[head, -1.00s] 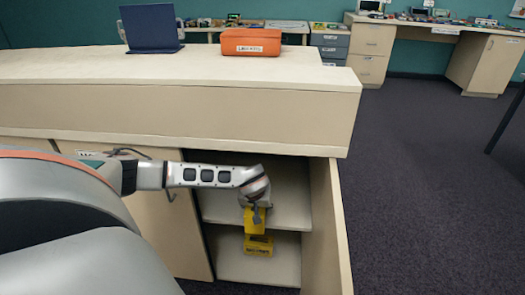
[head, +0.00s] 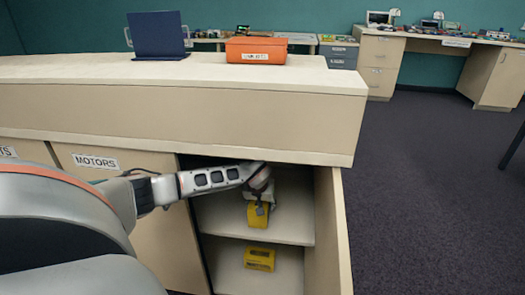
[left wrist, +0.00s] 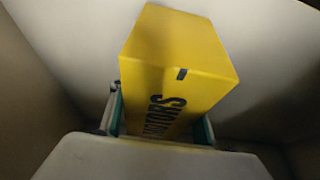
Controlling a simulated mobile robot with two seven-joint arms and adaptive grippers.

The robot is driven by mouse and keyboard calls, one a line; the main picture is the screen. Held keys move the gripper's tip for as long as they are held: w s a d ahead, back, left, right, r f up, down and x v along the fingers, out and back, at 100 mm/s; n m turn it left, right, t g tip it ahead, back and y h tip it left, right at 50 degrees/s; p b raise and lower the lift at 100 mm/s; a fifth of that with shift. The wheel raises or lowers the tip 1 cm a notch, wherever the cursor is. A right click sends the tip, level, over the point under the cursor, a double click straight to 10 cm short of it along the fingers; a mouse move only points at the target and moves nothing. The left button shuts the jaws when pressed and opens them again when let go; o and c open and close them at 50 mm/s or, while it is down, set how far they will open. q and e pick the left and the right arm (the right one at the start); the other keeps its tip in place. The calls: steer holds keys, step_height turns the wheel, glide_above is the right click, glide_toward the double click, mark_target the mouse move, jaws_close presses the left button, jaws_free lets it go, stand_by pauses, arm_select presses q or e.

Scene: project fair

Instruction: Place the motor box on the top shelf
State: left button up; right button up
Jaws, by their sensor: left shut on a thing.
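My left gripper (head: 260,207) is inside the open cabinet and shut on a yellow motor box (head: 257,217). In the left wrist view the box (left wrist: 178,60) shows its printed "MOTORS" lettering between the gripper's fingers (left wrist: 160,122). The box is in the upper compartment, over the top shelf (head: 292,222). I cannot tell whether its underside touches the shelf. A second yellow box (head: 259,259) sits on the lower shelf (head: 283,280). My right gripper is out of view.
The cabinet's open door (head: 331,235) stands at the right of the opening. A closed door labelled "MOTORS" (head: 130,195) is on the left. The overhanging countertop (head: 190,70) carries an orange box (head: 270,51) and a blue laptop-like panel (head: 158,35).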

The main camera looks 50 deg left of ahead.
arm_select(q)
steer(key=shift+w+r, duration=0.1)
steer(key=shift+r, duration=0.05)
steer(key=o, duration=1.6)
